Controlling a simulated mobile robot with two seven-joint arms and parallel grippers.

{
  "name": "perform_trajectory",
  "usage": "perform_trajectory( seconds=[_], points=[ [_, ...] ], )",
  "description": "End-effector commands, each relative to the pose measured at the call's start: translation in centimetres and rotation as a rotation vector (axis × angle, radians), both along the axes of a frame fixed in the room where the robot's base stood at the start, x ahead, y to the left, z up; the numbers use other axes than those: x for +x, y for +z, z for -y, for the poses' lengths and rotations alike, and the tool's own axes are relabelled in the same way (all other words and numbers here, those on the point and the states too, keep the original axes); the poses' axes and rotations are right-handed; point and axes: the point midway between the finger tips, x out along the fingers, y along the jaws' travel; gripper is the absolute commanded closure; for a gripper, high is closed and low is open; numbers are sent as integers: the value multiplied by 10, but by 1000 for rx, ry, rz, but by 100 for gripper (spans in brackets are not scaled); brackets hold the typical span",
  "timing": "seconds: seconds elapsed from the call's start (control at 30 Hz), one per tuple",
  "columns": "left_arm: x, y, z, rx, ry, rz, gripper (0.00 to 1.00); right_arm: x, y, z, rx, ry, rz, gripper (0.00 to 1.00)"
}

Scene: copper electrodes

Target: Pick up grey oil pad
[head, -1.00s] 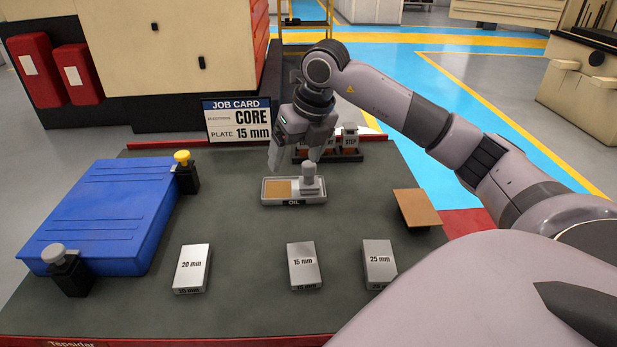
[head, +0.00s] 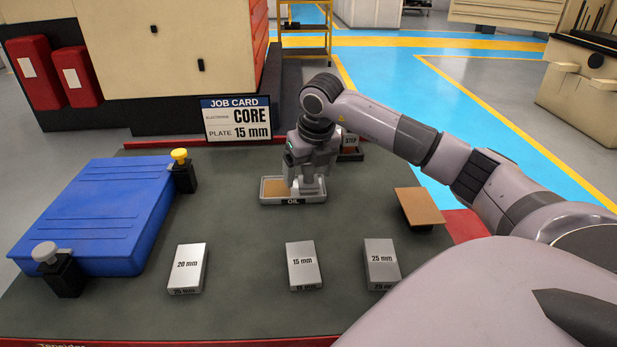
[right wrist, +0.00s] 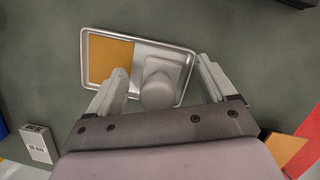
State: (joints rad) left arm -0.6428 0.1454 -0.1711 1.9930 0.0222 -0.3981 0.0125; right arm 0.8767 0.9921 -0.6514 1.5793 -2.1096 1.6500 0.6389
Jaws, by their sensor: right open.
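The grey oil pad (right wrist: 158,92) has a square base and a round knob. It sits in the right part of the metal oil tray (head: 269,201), beside a tan square; the tray also shows in the right wrist view (right wrist: 112,34). My right gripper (right wrist: 166,82) is open, with one finger on each side of the pad's knob. In the head view my right gripper (head: 308,187) is low over the tray and hides most of the pad. I cannot tell whether the fingers touch the pad. My left gripper is not in view.
Steel blocks marked 20 mm (head: 187,268), 15 mm (head: 303,265) and 25 mm (head: 381,264) lie along the front. A blue block (head: 100,212) is at left, a tan plate (head: 419,207) at right. A job card (head: 237,120) stands at the back, near partly hidden electrode holders (head: 350,145).

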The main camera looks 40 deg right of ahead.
Motion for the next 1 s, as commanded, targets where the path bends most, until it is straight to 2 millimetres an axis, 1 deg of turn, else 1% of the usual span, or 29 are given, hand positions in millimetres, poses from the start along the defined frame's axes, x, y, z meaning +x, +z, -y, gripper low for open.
perform_trajectory(
  seconds=[0.07, 0.1, 0.17, 0.2, 0.27, 0.3, 0.77, 0.87, 1.0],
  points=[
    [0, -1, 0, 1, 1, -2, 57, 0, 0, 0, 0, 0, 0, 16],
    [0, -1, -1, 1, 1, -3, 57, 0, 0, 0, 0, 0, 0, 22],
    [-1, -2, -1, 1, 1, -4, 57, 0, 0, 0, 1, 0, 0, 42],
    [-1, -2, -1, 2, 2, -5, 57, 0, 0, 0, 1, 0, 0, 55],
    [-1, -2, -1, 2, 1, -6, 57, 0, 0, 0, 1, 0, 0, 75],
    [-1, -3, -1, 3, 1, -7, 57, 0, 0, 0, 1, 0, 0, 83],
    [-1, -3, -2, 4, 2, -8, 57, 0, 4, 0, 0, 0, 2, 84],
    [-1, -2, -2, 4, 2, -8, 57, 1, 10, 0, 1, 1, 3, 84],
    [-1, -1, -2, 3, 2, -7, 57, 1, 29, 0, 2, 1, 5, 84]
  ],
)
